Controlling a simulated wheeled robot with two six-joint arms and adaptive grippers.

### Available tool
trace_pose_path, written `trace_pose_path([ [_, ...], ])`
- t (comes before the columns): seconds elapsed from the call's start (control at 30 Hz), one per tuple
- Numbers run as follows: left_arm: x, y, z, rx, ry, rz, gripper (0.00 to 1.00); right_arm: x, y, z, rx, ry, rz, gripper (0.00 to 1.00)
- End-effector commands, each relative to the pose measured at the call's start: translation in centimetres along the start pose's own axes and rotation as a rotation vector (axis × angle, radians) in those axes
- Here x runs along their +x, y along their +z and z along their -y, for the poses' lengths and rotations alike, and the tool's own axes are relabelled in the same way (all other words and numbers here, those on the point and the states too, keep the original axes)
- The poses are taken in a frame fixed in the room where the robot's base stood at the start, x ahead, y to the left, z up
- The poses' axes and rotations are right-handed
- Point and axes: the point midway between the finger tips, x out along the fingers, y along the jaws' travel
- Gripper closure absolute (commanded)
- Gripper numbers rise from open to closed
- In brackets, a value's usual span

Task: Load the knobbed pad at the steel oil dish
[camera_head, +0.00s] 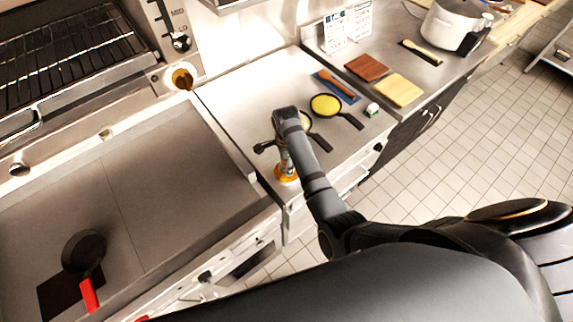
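My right arm comes in from the lower right, and its gripper (279,158) points down over the counter's near left part. Directly under it is a small round amber-coloured thing (286,175), which looks like the oil dish. A narrow pale, golden upright part shows between gripper and dish. It may be the knobbed pad, but it is too small to tell. The gripper's fingers are dark and partly hidden, so I cannot see whether they are closed on it. My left gripper is not in view.
Behind the gripper are a small pan with yellow contents (325,105), a blue tray (338,88), a brown board (367,67) and a yellow board (398,90). A steel pot (450,25) stands at the back right. A red-handled pan (83,251) is on the griddle at left.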

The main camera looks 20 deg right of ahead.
Motion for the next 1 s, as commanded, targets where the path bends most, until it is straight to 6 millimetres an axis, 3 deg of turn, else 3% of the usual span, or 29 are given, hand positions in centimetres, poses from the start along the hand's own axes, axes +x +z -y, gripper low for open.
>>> trace_pose_path([
  [0.5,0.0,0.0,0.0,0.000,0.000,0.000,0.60,-4.8,0.0,0.1,0.000,-0.002,0.000,0.72],
  [1.0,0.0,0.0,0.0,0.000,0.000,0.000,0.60,-5.2,0.1,0.1,0.000,-0.002,0.002,0.72],
])
